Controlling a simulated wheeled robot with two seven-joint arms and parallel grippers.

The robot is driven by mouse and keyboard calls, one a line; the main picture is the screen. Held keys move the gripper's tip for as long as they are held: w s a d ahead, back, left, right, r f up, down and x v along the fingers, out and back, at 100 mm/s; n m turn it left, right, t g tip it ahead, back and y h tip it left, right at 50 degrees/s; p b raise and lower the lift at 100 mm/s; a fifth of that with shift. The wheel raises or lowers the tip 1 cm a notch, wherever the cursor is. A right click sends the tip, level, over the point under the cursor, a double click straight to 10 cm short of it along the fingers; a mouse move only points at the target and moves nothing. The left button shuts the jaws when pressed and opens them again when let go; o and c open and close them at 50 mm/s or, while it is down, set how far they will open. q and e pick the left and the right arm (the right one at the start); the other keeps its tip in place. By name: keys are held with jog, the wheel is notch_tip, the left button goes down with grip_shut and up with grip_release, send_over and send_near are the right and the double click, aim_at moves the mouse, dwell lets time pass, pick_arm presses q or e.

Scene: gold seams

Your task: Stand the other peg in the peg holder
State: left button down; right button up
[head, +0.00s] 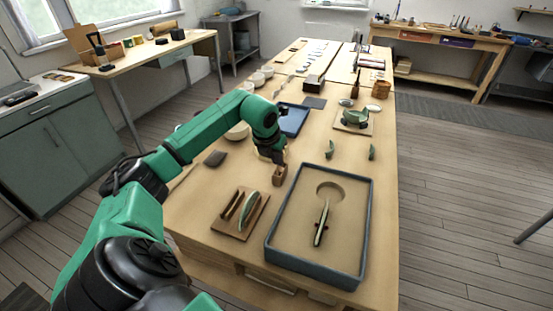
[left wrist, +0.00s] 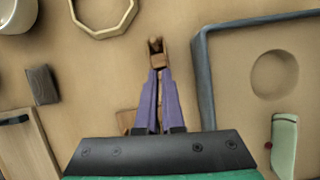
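A small brown wooden block with a dark opening, apparently the peg holder (head: 280,176), stands on the table just left of the tray's far left corner. It also shows in the left wrist view (left wrist: 156,46), right beyond the fingertips. My left gripper (head: 274,157) is directly over it, pointing down. In the left wrist view its two purple fingers (left wrist: 159,72) lie close together with a narrow gap. Something brown shows at the tips, but I cannot tell a held peg from the holder behind. No separate peg can be made out. My right gripper is not in view.
A blue-grey walled tray (head: 369,215) with a round recess and a greenish piece lies close on the right. A wooden board (head: 229,224) with slim pieces lies at the near left. Bowls and a blue tray (head: 296,118) are behind the gripper.

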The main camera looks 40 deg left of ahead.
pick_arm(q)
jog(key=shift+f, duration=0.15)
jog(key=c, duration=1)
grip_release()
jog(key=shift+o, duration=0.5)
jog(key=o, duration=0.4)
notch_tip(320, 180, up, 6)
jog(key=p, duration=0.4)
